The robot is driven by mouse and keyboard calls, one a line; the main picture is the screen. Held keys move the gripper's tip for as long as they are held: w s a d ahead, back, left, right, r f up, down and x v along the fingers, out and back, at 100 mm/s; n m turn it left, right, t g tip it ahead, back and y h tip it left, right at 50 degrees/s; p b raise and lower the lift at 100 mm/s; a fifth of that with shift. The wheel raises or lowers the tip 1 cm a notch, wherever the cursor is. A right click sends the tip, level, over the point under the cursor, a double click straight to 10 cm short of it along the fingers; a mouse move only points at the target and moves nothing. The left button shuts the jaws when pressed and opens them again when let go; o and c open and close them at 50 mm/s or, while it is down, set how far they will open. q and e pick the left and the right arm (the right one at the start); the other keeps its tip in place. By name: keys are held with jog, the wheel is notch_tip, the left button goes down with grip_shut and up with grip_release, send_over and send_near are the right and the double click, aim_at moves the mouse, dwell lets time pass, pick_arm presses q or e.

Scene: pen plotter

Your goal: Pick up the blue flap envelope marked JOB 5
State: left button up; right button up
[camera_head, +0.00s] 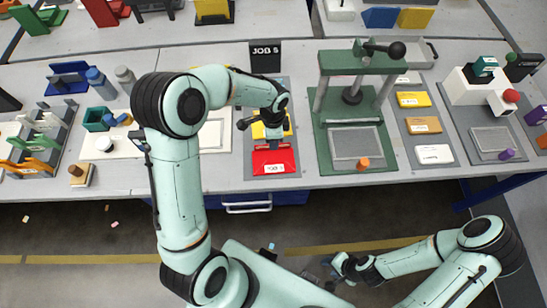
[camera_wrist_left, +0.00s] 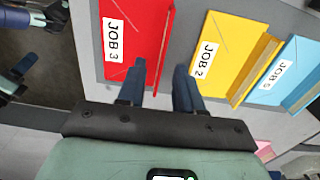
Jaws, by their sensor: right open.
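The blue flap envelope (camera_wrist_left: 292,75) marked JOB 5 shows at the right of the left wrist view, lying flat. In the head view my left arm appears to hide it. A yellow envelope (camera_wrist_left: 228,50) marked JOB 2 lies beside it, then a red envelope (camera_wrist_left: 133,40) marked JOB 3, also visible in the head view (camera_head: 274,162). My right gripper (camera_head: 330,268) is open, low in front of the bench.
A black JOB 5 sign (camera_head: 265,56) stands behind the envelope tray. A green press (camera_head: 358,115) stands just right of it, and a panel with several labelled blocks (camera_head: 420,125) lies beyond. Cups and racks crowd the left. The floor before the bench is open.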

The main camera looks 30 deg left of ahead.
aim_at(274, 159)
pick_arm(q)
notch_tip(274, 159, down, 5)
jog(key=shift+a+r, duration=0.15)
grip_shut()
jog(key=shift+r, duration=0.1)
